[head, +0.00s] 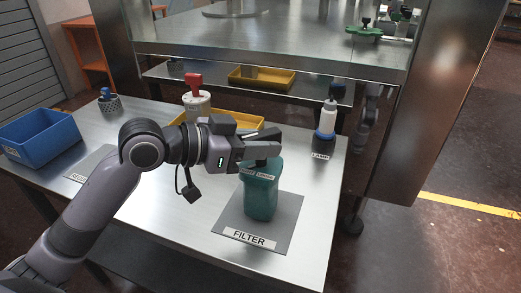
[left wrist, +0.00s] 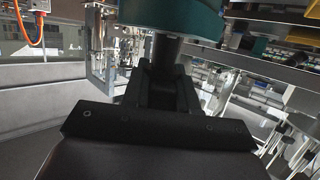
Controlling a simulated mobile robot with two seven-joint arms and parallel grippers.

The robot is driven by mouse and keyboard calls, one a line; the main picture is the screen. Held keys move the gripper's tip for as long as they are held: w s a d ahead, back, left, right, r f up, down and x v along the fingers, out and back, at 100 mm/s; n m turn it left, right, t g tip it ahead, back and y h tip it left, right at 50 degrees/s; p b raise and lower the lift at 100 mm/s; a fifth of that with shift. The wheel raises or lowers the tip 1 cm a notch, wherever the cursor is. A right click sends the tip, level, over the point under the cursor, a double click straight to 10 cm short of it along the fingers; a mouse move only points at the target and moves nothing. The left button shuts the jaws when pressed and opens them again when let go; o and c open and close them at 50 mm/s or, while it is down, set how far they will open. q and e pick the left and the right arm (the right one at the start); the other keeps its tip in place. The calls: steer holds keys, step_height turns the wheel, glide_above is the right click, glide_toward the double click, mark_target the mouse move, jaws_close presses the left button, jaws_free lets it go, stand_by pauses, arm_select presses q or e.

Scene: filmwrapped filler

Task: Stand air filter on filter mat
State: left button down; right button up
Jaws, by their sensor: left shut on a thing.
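The air filter, a teal canister (head: 261,192), stands upright on the grey filter mat (head: 285,229) with the "FILTER" label at its front. My left gripper (head: 268,150) comes in from the left and is shut on the upper part of the filter. The gripper covers part of the filter's top. In the left wrist view, the teal filter (left wrist: 172,14) shows at the top edge, in front of the gripper fingers (left wrist: 168,60). My right gripper is not in view.
A white canister with a red top (head: 196,98) and a yellow tray (head: 232,119) stand behind my arm. A white and blue bottle (head: 326,122) stands at the back right. A blue bin (head: 40,138) is at the left. A metal shelf overhangs the back.

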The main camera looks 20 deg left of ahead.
arm_select(q)
steer(key=shift+f, duration=0.6)
steer(key=c, duration=0.9)
jaws_free()
steer(key=shift+f, duration=0.1)
steer(key=shift+s+a, duration=0.1)
steer(key=shift+a, duration=0.05)
steer(key=b+v, duration=0.1)
steer(key=v, duration=1)
steer(key=shift+s+a+r, duration=0.25)
steer(key=shift+r, duration=0.05)
